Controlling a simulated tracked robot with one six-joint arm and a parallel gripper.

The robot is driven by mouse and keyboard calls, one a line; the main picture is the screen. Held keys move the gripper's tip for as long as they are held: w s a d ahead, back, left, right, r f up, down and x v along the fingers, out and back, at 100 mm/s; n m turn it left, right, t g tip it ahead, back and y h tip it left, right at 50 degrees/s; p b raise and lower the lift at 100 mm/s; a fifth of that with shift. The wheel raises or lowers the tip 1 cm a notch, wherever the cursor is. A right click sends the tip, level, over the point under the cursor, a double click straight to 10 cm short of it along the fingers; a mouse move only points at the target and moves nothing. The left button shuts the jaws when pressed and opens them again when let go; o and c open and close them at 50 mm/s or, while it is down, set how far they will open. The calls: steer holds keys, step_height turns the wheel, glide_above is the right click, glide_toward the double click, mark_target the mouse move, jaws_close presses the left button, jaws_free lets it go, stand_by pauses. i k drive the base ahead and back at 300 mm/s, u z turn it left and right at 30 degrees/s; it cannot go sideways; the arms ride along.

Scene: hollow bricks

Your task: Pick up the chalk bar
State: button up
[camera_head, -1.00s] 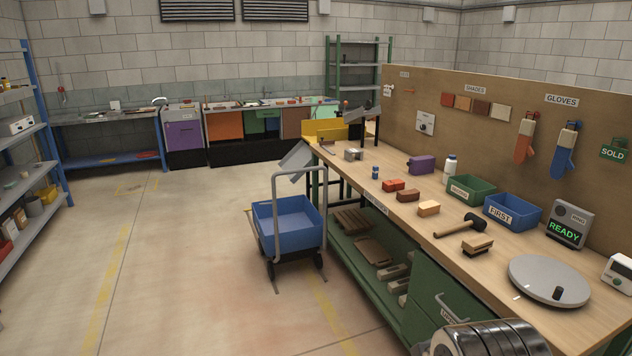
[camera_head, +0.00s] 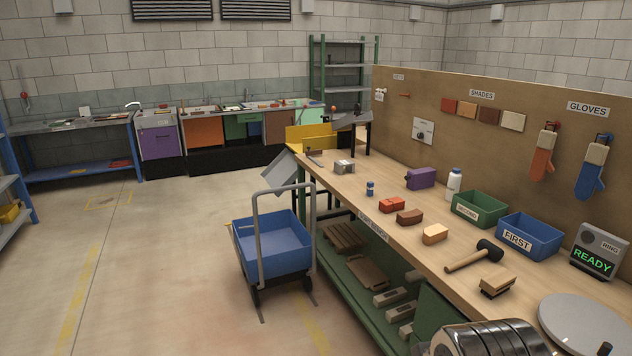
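I cannot single out a chalk bar for certain in the head view. Three small bricks stand in a row on the wooden workbench (camera_head: 365,208): a red one (camera_head: 391,205), a brown one (camera_head: 410,217) and a tan one (camera_head: 435,233). A pale cream sample (camera_head: 513,121) hangs at the right end of the shades row on the back board. Pale grey bars (camera_head: 390,297) lie on the green lower shelf under the bench. My gripper's fingers are not in view; only a dark, shiny ribbed part of mine shows at the bottom edge.
A blue cart (camera_head: 272,245) stands left of the bench. On the bench are a mallet (camera_head: 475,255), a wooden brush (camera_head: 497,286), a green bin (camera_head: 479,208), a blue bin (camera_head: 529,235) and a grey turntable (camera_head: 585,325). The floor at left is free.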

mark_target(370, 184)
steer(key=z, duration=0.15)
steer(key=i, duration=1.5)
steer(key=z, duration=0.2)
